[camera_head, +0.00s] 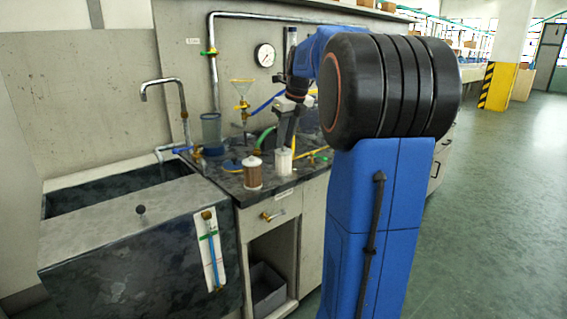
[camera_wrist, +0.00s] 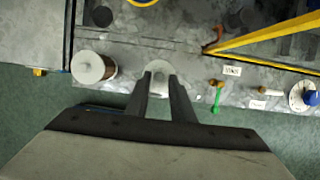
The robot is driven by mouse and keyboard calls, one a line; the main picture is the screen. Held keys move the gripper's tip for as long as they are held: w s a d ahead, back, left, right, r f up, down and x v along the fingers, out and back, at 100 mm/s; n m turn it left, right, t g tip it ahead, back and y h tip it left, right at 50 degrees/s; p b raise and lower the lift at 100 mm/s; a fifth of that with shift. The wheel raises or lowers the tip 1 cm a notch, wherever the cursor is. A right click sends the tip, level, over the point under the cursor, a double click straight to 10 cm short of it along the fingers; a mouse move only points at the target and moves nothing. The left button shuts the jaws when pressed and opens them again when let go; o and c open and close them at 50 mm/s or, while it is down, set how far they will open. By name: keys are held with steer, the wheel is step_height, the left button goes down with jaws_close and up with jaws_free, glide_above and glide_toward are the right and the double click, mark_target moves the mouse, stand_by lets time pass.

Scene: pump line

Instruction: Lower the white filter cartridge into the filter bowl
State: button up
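The white filter cartridge (camera_head: 283,162) stands upright on the dark counter, near its front edge. In the wrist view its pale round top (camera_wrist: 158,67) shows at and just beyond my fingertips. My gripper (camera_head: 286,140) points down over the cartridge. In the wrist view the two fingers of my gripper (camera_wrist: 160,80) are apart, with the cartridge's top between and below their tips; I see no clear grip on it. A translucent blue bowl (camera_head: 211,131), seemingly the filter bowl, stands further back on the left of the counter.
A brown cartridge with a white top (camera_head: 253,173) stands just left of the white one, also in the wrist view (camera_wrist: 90,67). A sink (camera_head: 110,192) lies left.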

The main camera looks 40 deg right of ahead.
mark_target(285, 152)
steer(key=shift+f, duration=0.4)
jaws_close()
step_height(285, 152, up, 14)
stand_by(2.3)
